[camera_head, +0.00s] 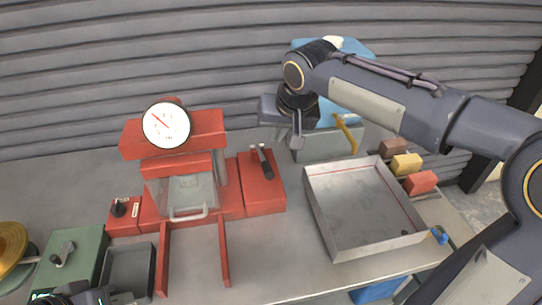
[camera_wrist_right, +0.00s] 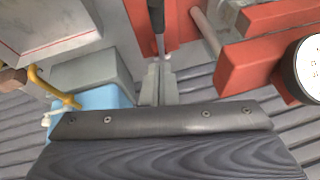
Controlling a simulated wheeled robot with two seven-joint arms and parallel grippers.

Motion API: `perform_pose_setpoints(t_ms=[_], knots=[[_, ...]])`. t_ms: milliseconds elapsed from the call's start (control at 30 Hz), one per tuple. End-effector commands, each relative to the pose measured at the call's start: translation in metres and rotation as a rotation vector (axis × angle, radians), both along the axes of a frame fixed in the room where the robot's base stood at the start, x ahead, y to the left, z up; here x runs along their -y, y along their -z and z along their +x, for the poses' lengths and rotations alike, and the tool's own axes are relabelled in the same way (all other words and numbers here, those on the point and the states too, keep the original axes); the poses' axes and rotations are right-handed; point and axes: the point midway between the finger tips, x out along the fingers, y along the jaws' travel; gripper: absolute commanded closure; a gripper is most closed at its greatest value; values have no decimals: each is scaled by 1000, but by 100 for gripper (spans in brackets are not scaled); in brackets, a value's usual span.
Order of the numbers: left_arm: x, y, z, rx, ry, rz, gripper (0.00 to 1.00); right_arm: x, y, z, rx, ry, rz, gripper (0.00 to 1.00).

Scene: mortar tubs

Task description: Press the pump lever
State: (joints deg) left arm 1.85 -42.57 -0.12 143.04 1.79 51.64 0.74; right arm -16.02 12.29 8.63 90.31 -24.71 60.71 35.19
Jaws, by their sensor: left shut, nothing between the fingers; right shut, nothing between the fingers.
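The pump lever (camera_head: 264,164), with a dark grip and pale metal end, sits on a red block at the right of the red press (camera_head: 176,160). In the right wrist view the lever (camera_wrist_right: 157,18) is at the top centre, just beyond my fingertips. My right gripper (camera_head: 297,142) is shut and empty, to the right of and behind the lever in the head view. Its closed fingers (camera_wrist_right: 160,68) point toward the lever; I cannot tell if they touch. My left gripper (camera_head: 90,297) is shut and partly cut off at the bottom left.
A round gauge (camera_head: 166,125) tops the press. A shallow metal tray (camera_head: 362,205) stands right of the lever, with coloured blocks (camera_head: 407,164) beyond it. A grey box with a yellow hook (camera_head: 346,131) is behind. A green box (camera_head: 72,258) stands left. The corrugated wall (camera_head: 90,70) closes the back.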

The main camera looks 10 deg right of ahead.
Motion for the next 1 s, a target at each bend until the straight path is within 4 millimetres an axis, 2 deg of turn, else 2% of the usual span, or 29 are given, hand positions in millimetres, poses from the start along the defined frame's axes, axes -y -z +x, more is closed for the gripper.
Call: perform_pose_setpoints(t_ms=[100, 233, 400, 600, 1000], knots=[[0, -4, 0, 0, 0, 0, 100, -3, 25, 11, -5, 0, -2, 100], [0, -7, 0, 0, 0, 0, 100, -6, 48, 22, -5, 1, -2, 100], [0, -9, 0, 0, 0, 0, 100, -12, 69, 11, -2, 0, -2, 100], [0, -10, 0, 0, 0, 0, 100, -14, 80, 7, 0, 1, 0, 100], [0, -8, 0, 0, 0, 0, 100, -14, 82, 8, 3, 1, 0, 100]])
